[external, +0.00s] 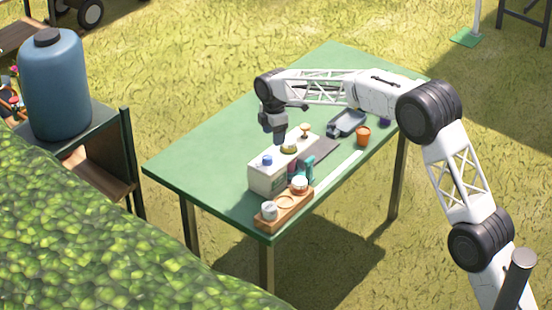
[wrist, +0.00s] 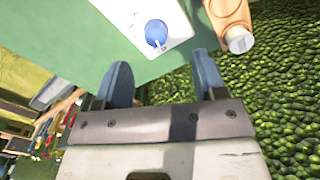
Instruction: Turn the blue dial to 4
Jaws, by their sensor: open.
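The blue dial (external: 267,160) is on top of a white box (external: 266,180), at its front-left end on the green table. In the wrist view the blue dial (wrist: 156,31) shows with a pale mark on its lower side. Small markings are printed on the box around it, too small to read surely. My gripper (external: 280,142) points down above the box, behind and right of the blue dial, near a yellowish knob (external: 289,149). In the wrist view my gripper (wrist: 160,70) is open, its two blue-grey fingers apart with nothing between them. The dial lies just beyond the fingertips.
A wooden tray (external: 268,222) with white-topped jars stands in front of the box. A mushroom-shaped knob (external: 305,128) is at the box's far end. The table's left side is clear.

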